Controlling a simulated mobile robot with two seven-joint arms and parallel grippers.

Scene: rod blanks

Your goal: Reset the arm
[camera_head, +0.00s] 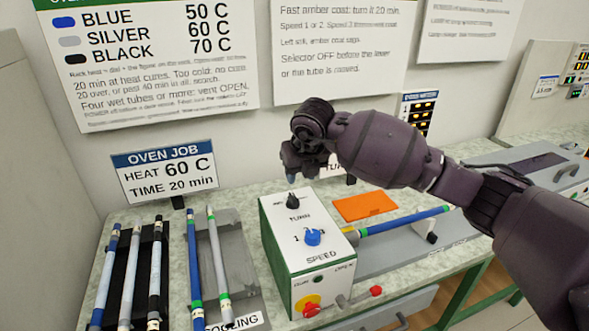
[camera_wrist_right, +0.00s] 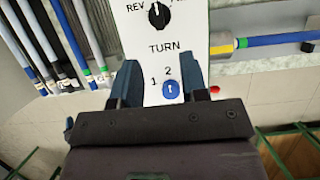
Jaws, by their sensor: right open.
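My right arm (camera_head: 385,145) reaches in from the right and over the bench in the head view. Its gripper (camera_head: 293,174) hangs above the black TURN selector of the green and white control box (camera_head: 275,245), clear of it. In the right wrist view the two blue-grey fingers (camera_wrist_right: 160,64) stand apart with nothing between them. Beyond them show the black selector (camera_wrist_right: 158,15) and the blue SPEED knob (camera_wrist_right: 171,90). My left gripper is not in view.
Several banded rods (camera_head: 155,270) lie in holders at the left. A blue rod (camera_head: 405,221) sits in the machine right of the box. An orange cloth (camera_head: 365,206) lies behind it. An OVEN JOB sign (camera_head: 165,172) stands at the back. A red-knobbed lever (camera_head: 375,291) juts out in front.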

